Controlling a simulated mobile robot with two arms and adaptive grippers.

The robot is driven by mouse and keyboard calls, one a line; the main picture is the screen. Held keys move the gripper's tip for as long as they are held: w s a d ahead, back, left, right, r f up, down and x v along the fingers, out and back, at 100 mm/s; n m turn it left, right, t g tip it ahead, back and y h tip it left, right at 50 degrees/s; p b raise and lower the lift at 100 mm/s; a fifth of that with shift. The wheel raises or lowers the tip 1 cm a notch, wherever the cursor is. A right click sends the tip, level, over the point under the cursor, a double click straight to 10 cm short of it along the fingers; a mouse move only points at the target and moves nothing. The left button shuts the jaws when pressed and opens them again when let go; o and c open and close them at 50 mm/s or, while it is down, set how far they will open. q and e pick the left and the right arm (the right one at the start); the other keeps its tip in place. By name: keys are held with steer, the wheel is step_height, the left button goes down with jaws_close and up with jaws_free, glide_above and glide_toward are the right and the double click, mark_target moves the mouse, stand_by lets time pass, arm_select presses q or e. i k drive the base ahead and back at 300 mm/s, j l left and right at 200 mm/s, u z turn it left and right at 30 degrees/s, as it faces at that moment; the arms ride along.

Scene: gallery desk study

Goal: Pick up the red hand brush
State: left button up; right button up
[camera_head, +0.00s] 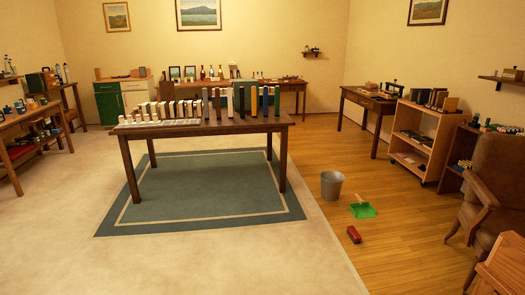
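The red hand brush (354,235) lies on the wooden floor, right of the picture's middle, close to the edge of the pale floor area. It is small here, and its bristles cannot be made out. Neither of my grippers is in view. Nothing is holding the brush.
A green dustpan (363,211) and a grey metal bucket (331,186) stand just beyond the brush. A long table (205,129) with rows of upright items stands on a green rug (215,212). A brown armchair (496,190) is at the right. The pale floor (200,265) in front is clear.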

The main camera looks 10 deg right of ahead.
mark_target(354, 235)
steer(key=i+z, duration=0.1)
steer(key=i, duration=0.4)
steer(key=i+j+z, duration=0.1)
steer(key=i, duration=0.45)
steer(key=i+j+z, duration=0.1)
steer(key=i, duration=0.4)
steer(key=i+j+z, duration=0.15)
steer(key=i, duration=0.35)
steer(key=i+l+z, duration=0.2)
steer(key=i+z, duration=0.25)
steer(key=i, duration=0.35)
steer(key=i+z, duration=0.45)
steer(key=i, duration=0.4)
